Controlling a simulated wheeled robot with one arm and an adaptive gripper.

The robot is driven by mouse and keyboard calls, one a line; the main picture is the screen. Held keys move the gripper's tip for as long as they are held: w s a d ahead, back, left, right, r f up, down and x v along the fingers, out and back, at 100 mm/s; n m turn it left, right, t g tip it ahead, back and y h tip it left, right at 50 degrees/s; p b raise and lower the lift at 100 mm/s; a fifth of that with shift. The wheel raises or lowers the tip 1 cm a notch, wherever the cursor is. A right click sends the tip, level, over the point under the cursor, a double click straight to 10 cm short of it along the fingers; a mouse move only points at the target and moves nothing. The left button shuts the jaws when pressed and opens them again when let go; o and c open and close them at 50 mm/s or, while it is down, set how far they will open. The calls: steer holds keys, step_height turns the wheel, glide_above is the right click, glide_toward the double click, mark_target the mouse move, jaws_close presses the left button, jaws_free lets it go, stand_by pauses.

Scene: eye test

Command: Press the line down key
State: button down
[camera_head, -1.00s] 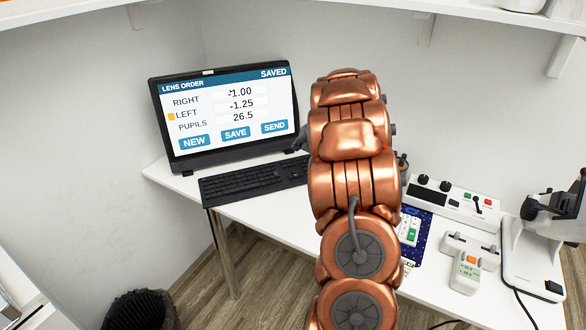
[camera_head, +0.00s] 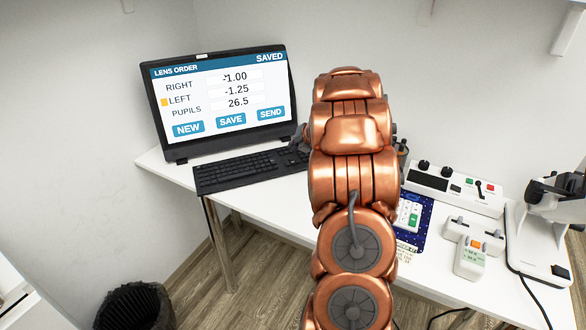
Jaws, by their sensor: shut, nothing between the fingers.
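A white keypad (camera_head: 409,214) with pale and green keys lies on a dark blue mat (camera_head: 426,225) on the desk, just right of my arm. My arm covers its left part. I cannot read its key labels, so I cannot tell which key is line down. My copper arm stands upright in the middle of the view and hides most of my gripper. A small dark part of my gripper (camera_head: 299,139) shows at the arm's left edge, by the right end of the keyboard. It is shut and holds nothing. Whether it touches anything is hidden.
A monitor (camera_head: 218,149) showing a lens order and a black keyboard (camera_head: 240,172) stand on the left of the white desk (camera_head: 265,217). A control panel (camera_head: 452,190), a white holder (camera_head: 472,233), a handheld device (camera_head: 470,259) and an instrument (camera_head: 540,235) crowd the right. A bin (camera_head: 135,305) stands below.

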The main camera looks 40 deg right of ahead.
mark_target(294, 162)
steer(key=shift+f+b, duration=1)
steer(key=shift+f, duration=0.7)
steer(key=shift+f, duration=0.1)
steer(key=shift+f+b, duration=0.3)
steer(key=shift+b, duration=0.05)
steer(key=shift+f+b, duration=0.35)
steer(key=shift+f, duration=0.1)
stand_by(0.8)
steer(key=shift+r, duration=0.15)
steer(key=shift+r+p, duration=0.75)
steer(key=shift+p, duration=0.05)
steer(key=shift+r, duration=0.1)
steer(key=shift+r+p, duration=2.15)
steer(key=shift+r, duration=0.3)
